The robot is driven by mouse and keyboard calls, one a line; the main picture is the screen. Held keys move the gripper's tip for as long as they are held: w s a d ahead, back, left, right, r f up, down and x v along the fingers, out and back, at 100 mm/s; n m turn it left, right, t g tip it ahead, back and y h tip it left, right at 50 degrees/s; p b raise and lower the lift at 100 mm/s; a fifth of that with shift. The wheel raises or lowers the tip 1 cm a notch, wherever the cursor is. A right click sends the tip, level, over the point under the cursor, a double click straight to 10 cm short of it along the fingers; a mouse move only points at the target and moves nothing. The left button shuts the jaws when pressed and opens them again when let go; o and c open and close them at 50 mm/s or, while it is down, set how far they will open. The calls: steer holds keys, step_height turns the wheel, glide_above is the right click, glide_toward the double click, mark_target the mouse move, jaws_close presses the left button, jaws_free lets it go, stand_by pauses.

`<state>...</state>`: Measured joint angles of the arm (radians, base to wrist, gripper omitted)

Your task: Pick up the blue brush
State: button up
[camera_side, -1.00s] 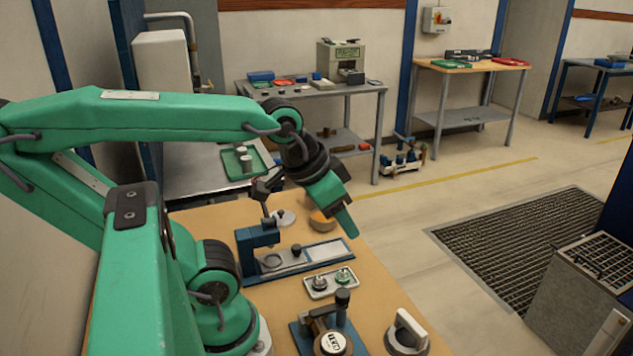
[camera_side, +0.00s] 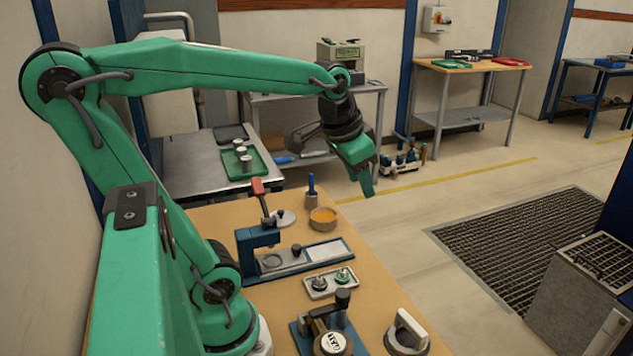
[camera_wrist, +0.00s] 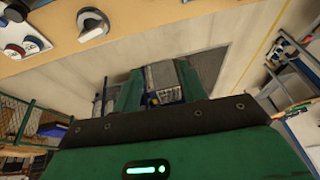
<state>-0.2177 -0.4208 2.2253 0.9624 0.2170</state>
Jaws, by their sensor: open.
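The blue brush (camera_side: 311,186) stands upright near the far edge of the wooden bench in the side view. Its slim blue handle points up from a short brownish base; I cannot tell whether that base is a holder or the brush head. My gripper (camera_side: 368,186) hangs to the right of the brush and higher, past the bench's right edge, pointing down. Nothing shows between its jaws. In the wrist view my gripper (camera_wrist: 160,82) has its two green fingers apart, with floor and a distant grey cabinet between them. I cannot make out the brush there.
An orange bowl (camera_side: 323,218) sits close beside the brush. A red-handled lever fixture (camera_side: 258,190) stands to its left. A blue press fixture (camera_side: 258,250), a small tray (camera_side: 330,283) and a dial fixture (camera_side: 333,340) lie nearer.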

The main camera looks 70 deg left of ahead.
steer(key=w+a+g, duration=0.1)
steer(key=w+a, duration=0.5)
steer(key=a, duration=0.4)
steer(key=g+h, duration=0.1)
steer(key=g, duration=0.2)
glide_above(311, 195)
steer(key=f, duration=1.3)
steer(key=shift+w+a+f, duration=0.25)
steer(key=shift+w, duration=0.05)
steer(key=shift+s+a+f, duration=0.1)
steer(key=shift+a+f, duration=0.05)
steer(key=shift+a, duration=0.1)
steer(key=shift+f, duration=3.9)
jaws_close()
